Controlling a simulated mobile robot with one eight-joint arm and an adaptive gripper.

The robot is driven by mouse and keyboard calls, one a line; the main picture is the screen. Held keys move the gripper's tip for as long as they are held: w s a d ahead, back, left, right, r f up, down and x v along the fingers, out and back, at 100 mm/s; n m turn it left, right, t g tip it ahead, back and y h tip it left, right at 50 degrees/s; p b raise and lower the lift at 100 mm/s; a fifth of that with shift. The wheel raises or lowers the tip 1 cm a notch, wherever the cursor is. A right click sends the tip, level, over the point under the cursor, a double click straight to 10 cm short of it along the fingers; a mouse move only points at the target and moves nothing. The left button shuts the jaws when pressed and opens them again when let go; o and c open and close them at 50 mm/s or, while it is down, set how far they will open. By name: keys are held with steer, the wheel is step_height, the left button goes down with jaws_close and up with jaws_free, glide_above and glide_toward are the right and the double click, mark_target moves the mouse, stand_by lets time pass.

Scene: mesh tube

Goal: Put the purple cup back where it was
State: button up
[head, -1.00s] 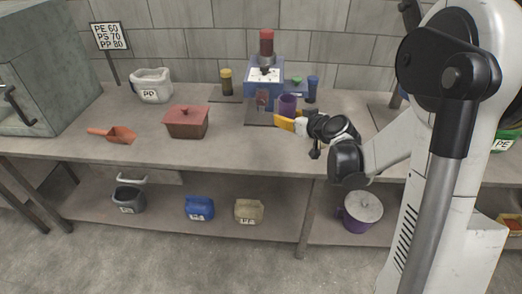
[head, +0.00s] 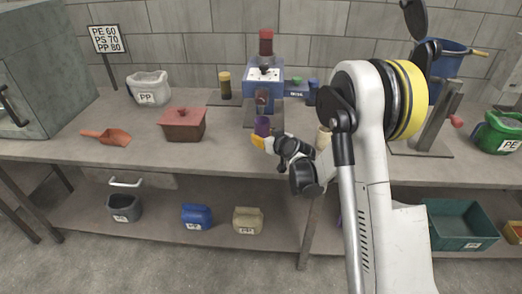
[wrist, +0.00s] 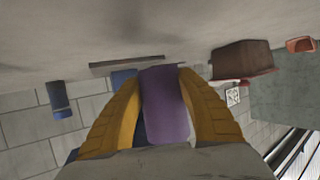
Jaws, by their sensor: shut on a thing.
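The purple cup (head: 262,125) is between the yellow fingers of my gripper (head: 260,141), in front of the blue machine with the red top (head: 264,78). In the wrist view the purple cup (wrist: 163,105) fills the space between the two yellow fingers (wrist: 163,112), which are shut on it. I cannot tell from these views whether its base touches the surface. A dark mat (head: 250,116) lies in front of the machine, partly hidden by the cup. A blue cup (head: 313,92) stands right of the machine.
A red lidded box (head: 184,126) and an orange scoop (head: 107,136) lie to the left, with a white PP bin (head: 148,88) behind. A yellow-lidded jar (head: 225,86) stands left of the machine. A cream cup (head: 323,137) stands close to my arm. Bench front is clear between box and gripper.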

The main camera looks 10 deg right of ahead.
mark_target(261, 150)
steer(key=shift+a+f, duration=0.2)
steer(key=shift+a, duration=0.05)
step_height(261, 150, down, 4)
steer(key=shift+f+b, duration=0.1)
steer(key=shift+b, duration=1.15)
steer(key=o, duration=1.1)
steer(key=shift+o, duration=0.2)
